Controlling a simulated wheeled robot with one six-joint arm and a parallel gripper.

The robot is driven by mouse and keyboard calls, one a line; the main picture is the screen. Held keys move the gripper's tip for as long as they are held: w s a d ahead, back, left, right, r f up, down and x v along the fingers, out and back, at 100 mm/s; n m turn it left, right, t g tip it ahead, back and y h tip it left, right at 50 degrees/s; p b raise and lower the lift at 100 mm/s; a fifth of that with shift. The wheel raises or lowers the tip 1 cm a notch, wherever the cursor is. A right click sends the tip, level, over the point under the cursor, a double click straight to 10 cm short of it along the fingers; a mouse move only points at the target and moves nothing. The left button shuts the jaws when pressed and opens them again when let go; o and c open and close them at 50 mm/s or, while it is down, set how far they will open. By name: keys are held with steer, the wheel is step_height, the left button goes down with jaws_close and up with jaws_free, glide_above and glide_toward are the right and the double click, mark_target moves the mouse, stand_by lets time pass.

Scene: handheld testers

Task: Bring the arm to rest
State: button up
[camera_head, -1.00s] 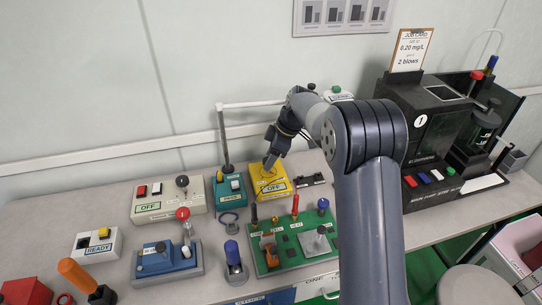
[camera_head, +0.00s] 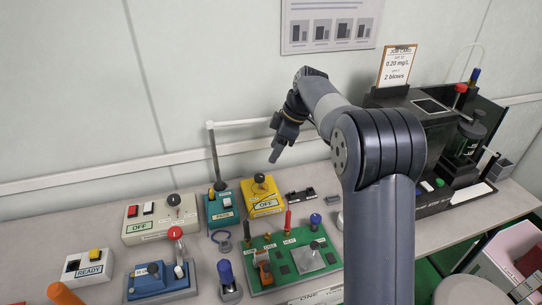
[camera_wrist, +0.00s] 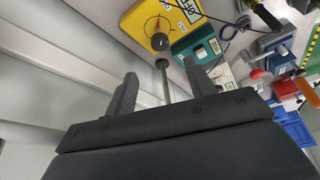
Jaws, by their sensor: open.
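My gripper (camera_head: 276,150) is in the air above the back of the bench, in front of the wall, with its fingers pointing down. In the wrist view my gripper (camera_wrist: 160,88) has its two dark fingers spread apart, with nothing held between them. The yellow tester box (camera_head: 262,197) with a black knob is below and slightly left of the gripper in the head view. It also shows in the wrist view (camera_wrist: 150,22) beyond the fingers, apart from them. The teal tester (camera_head: 222,207) stands left of the yellow box.
A thin post with a white crossbar (camera_head: 240,123) stands close to my gripper. A green board (camera_head: 292,262), a cream OFF box (camera_head: 160,219) and a blue device (camera_head: 160,281) fill the bench. A black machine (camera_head: 432,145) stands right of my arm. The wall above is clear below a panel.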

mark_target(260, 176)
stand_by(0.4)
steer(key=x, duration=1)
steer(key=shift+a+f+b, duration=0.1)
steer(key=shift+f+b, duration=0.15)
steer(key=shift+b, duration=0.05)
steer(key=shift+r, duration=0.1)
